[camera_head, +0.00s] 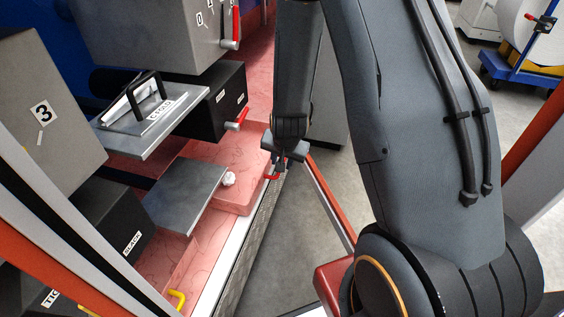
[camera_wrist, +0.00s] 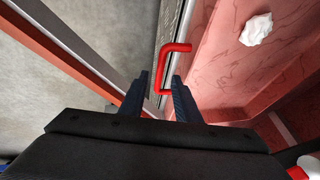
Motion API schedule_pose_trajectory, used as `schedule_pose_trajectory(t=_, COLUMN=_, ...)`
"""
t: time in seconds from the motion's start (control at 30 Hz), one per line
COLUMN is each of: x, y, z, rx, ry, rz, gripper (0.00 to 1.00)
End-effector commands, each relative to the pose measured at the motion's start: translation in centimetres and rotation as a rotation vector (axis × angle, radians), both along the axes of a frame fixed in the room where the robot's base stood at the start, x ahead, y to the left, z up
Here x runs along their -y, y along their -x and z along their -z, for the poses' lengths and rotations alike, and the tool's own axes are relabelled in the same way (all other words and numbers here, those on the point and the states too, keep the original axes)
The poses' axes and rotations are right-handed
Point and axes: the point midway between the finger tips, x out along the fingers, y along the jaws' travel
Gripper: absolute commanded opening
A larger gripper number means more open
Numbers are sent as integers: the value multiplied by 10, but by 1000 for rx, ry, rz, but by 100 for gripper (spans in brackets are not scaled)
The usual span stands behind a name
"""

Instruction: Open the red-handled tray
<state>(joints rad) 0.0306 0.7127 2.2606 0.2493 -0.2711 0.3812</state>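The red handle (camera_wrist: 162,65) is a bracket on the side of a pink-red tray (camera_wrist: 225,80). In the head view the handle (camera_head: 272,177) shows just below my gripper (camera_head: 281,160), at the right edge of the pink tray (camera_head: 240,197). In the wrist view my gripper (camera_wrist: 160,85) is open, with its two dark fingers on either side of the handle's long bar. I cannot tell whether either finger touches it. A crumpled white piece (camera_wrist: 256,29) lies in the tray and also shows in the head view (camera_head: 229,179).
Grey plates (camera_head: 188,193) and dark boxes with small levers (camera_head: 238,122) stand left of my gripper. A yellow handle (camera_head: 178,299) is at the lower left. An orange-and-white frame bar (camera_head: 330,200) runs close to the right. Grey floor lies beyond.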

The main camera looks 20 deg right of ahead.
Motion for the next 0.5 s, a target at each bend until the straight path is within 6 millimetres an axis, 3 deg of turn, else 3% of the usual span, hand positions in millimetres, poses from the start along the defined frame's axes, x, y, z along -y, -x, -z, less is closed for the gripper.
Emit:
schedule_pose_trajectory(t=0.03, x=-1, y=3, z=-13, rx=3, ry=0, rz=0, gripper=29)
schedule_pose_trajectory(t=0.2, x=-3, y=15, z=-36, rx=3, ry=1, rz=0, gripper=29)
schedule_pose_trajectory(t=0.5, x=-4, y=22, z=-49, rx=1, ry=0, rz=1, gripper=29)
